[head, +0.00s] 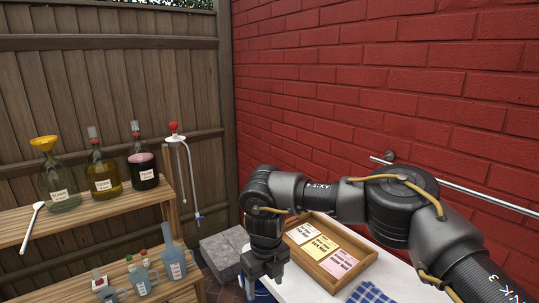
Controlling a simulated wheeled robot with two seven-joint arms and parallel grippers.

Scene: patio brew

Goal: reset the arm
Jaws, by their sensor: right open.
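My right arm comes in from the right and bends down at its wrist. My right gripper (262,280) points down at the lower middle of the head view, in front of the left end of a wooden tray on a white table. It is open, and I see nothing held between its fingers. The arm hides part of the tray and table. My left gripper is not in view.
The wooden tray (368,257) holds several labelled cards; a blue checked cloth (369,294) lies nearby on the white table (297,287). Left, a wooden shelf (95,208) bears glass jugs (102,175); smaller bottles (174,262) stand lower. A red brick wall (350,90) rises behind.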

